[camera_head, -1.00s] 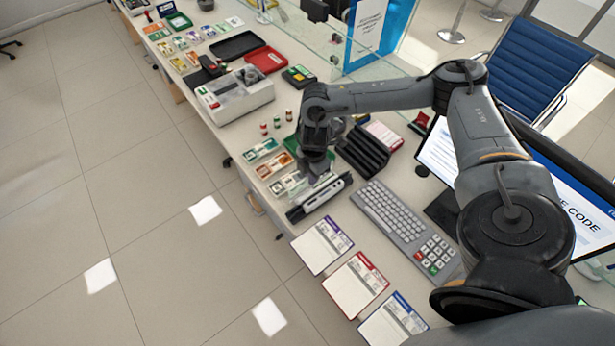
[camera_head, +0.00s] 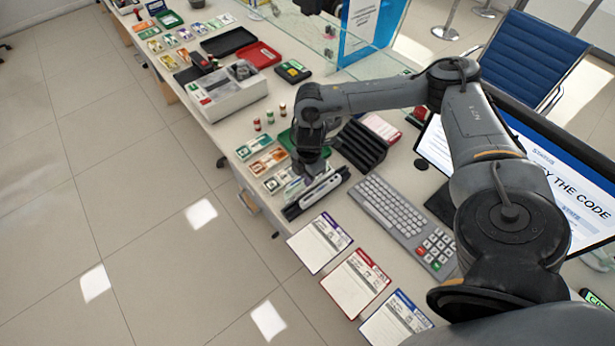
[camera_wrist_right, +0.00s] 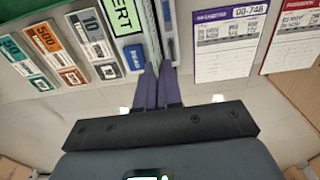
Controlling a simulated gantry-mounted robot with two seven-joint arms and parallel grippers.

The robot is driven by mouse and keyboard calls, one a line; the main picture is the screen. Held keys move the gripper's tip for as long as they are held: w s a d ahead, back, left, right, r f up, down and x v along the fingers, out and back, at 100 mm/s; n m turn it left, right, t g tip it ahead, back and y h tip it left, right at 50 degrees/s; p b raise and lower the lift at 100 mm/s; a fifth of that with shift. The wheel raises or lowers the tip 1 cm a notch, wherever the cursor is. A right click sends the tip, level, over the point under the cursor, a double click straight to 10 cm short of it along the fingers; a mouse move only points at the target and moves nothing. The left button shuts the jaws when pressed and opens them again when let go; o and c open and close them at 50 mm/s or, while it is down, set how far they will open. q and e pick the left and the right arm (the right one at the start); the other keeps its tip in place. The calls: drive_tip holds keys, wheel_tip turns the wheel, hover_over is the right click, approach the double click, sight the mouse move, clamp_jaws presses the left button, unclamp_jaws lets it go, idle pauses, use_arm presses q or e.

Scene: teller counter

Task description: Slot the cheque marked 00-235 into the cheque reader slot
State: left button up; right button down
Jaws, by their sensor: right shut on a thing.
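The cheque reader (camera_head: 322,192) is a long dark and white device near the counter's front edge. In the right wrist view its green label reads "ERT" (camera_wrist_right: 124,16), and its slot runs away beside that label. My right gripper (camera_head: 312,175) is down at the reader. In the wrist view its fingers (camera_wrist_right: 158,72) are close together in line with the slot, shut on a thin thing seen edge-on, likely a cheque. Its number is hidden. My left gripper is not in view.
Red-headed (camera_head: 356,284) and blue-headed (camera_head: 396,322) slips lie near the front edge. A keyboard (camera_head: 390,208), black tray rack (camera_head: 361,146) and monitor (camera_head: 560,195) stand right of the reader. Banknotes (camera_head: 267,160) lie to its left.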

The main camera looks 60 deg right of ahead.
sight(307, 190)
drive_tip(key=shift+f, duration=0.7)
drive_tip(key=shift+f+b, duration=0.55)
drive_tip(key=shift+f, duration=0.65)
drive_tip(key=c, duration=1.2)
unclamp_jaws()
drive_tip(key=shift+r, duration=0.1)
drive_tip(key=shift+r+p, duration=0.55)
drive_tip(key=shift+p, duration=0.2)
wheel_tip(307, 190, up, 6)
drive_tip(key=p, duration=0.6)
drive_tip(key=shift+f, duration=0.1)
